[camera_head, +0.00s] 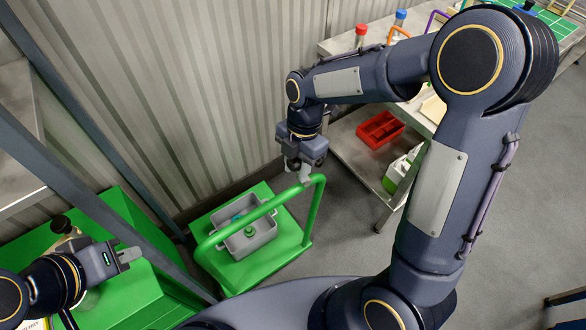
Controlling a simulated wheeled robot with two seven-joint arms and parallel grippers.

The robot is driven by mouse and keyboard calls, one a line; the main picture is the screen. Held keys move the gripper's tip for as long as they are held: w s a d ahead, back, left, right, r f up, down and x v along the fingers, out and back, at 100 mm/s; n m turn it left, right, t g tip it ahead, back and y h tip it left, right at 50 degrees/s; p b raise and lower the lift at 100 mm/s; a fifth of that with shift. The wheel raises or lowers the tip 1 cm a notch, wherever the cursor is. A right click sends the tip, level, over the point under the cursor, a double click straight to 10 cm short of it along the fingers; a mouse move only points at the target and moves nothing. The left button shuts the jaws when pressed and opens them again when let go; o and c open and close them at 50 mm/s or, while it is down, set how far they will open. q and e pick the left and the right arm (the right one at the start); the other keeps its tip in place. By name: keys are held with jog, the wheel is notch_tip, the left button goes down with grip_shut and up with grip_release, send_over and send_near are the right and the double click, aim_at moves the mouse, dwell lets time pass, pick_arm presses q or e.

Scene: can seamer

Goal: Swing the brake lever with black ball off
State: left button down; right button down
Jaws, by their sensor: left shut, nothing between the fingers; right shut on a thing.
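A green trolley (281,255) with a raised green tube handle (310,215) stands on the floor near the corrugated wall. My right gripper (306,175) reaches down to the far upper end of this handle and is shut on it. My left gripper (128,256) is at the lower left, shut and empty, above a green cabinet. A dark round knob (61,224) shows on a tan body behind my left gripper; I cannot tell whether it is the brake lever's black ball. No lever is clearly visible on the trolley.
A grey bin (247,237) with a few small items sits on the trolley. Green cabinet tops (128,295) and a slanted grey post (75,180) are at left. A steel bench with a red tray (380,129) stands at the back right. Floor right of the trolley is clear.

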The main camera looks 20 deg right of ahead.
jog(key=shift+w+d+g+y+b, duration=0.35)
jog(key=shift+d+y, duration=0.35)
jog(key=shift+y, duration=0.2)
jog(key=d+y+b, duration=0.1)
jog(key=g+y+b, duration=0.1)
jog(key=shift+w+d+y, duration=0.3)
jog(key=shift+d+y, duration=0.05)
jog(key=shift+y, duration=0.05)
jog(key=shift+w+d+f+n+g+y+b, duration=0.15)
jog(key=shift+d+g+y+b, duration=0.15)
jog(key=shift+d+y+b, duration=0.35)
jog(key=shift+w+d+f+n+g+y+b, duration=0.1)
jog(key=shift+w+d+g+y+b, duration=0.15)
jog(key=shift+y+b, duration=0.5)
jog(key=shift+w+d+f+n+g+y+b, duration=0.1)
jog(key=shift+d+g+y+b, duration=0.2)
jog(key=shift+d+y+b, duration=0.4)
jog(key=shift+a, duration=0.15)
jog(key=c, duration=1)
grip_release()
jog(key=shift+b+v, duration=0.3)
jog(key=shift+v, duration=3.65)
jog(key=shift+f, duration=0.15)
